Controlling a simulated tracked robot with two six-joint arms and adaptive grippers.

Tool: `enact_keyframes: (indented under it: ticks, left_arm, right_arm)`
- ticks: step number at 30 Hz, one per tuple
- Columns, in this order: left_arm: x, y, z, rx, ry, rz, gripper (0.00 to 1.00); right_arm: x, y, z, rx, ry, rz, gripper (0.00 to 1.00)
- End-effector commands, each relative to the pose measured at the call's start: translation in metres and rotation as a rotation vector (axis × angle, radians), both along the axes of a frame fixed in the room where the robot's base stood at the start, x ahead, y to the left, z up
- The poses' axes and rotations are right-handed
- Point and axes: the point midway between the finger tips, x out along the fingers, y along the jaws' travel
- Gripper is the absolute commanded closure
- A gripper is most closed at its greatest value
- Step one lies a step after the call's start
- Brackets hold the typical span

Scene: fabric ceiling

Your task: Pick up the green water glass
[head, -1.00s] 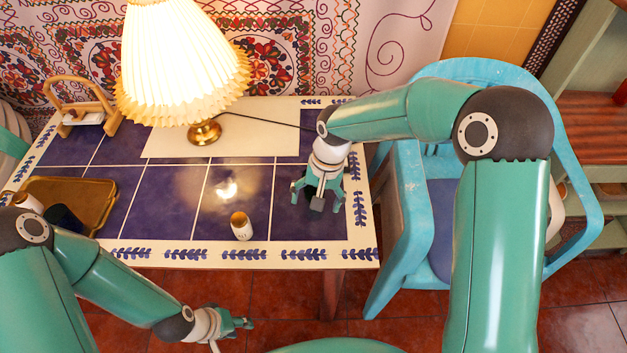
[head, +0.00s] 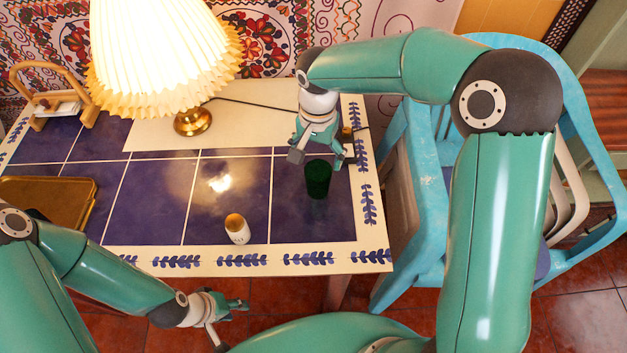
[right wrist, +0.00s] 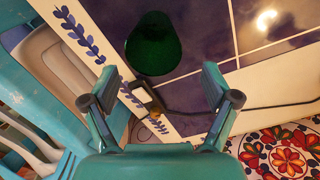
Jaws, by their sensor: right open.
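The green water glass (head: 318,180) is dark green and stands on the blue tiles near the table's right end. In the right wrist view the glass (right wrist: 153,45) appears beyond the fingertips, roughly between their lines. My right gripper (head: 318,157) is open and empty, just behind the glass on its far side and slightly above it. Its two fingers also show spread in the right wrist view (right wrist: 160,78), apart from the glass. My left gripper (head: 228,306) hangs in front of the table's near edge, away from the glass; its opening is unclear.
A small white shaker with a brown top (head: 237,229) stands left of the glass. A lit lamp (head: 163,65) stands at the back, its cord running toward the right. A brown tray (head: 50,198) lies at the left. A blue chair (head: 430,215) stands close to the table's right side.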

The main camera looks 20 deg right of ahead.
Motion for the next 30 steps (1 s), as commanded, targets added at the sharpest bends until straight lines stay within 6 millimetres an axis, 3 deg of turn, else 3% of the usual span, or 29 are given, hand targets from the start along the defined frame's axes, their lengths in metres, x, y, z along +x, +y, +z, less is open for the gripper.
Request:
enact_keyframes:
  ticks: [3, 11, 21, 29, 30]
  left_arm:
    - [0.0, 0.0, 0.001, 0.0, 0.0, 0.0, 0.6]
    - [0.0, 0.0, 0.004, 0.0, 0.0, 0.0, 0.6]
    - [0.0, 0.0, 0.013, 0.0, 0.0, 0.0, 0.6]
    - [0.0, 0.0, 0.012, 0.0, 0.0, 0.0, 0.6]
    - [0.0, 0.0, 0.012, 0.0, 0.0, 0.0, 0.6]
  right_arm:
    - [-0.001, -0.001, -0.016, 0.0, 0.003, -0.004, 0.13]
    - [-0.003, -0.001, -0.032, 0.0, 0.003, -0.002, 0.13]
    - [-0.009, 0.0, -0.073, 0.001, 0.001, -0.003, 0.13]
    - [-0.008, 0.0, -0.076, 0.001, -0.001, -0.003, 0.13]
    - [-0.008, 0.0, -0.076, 0.001, -0.001, -0.003, 0.2]
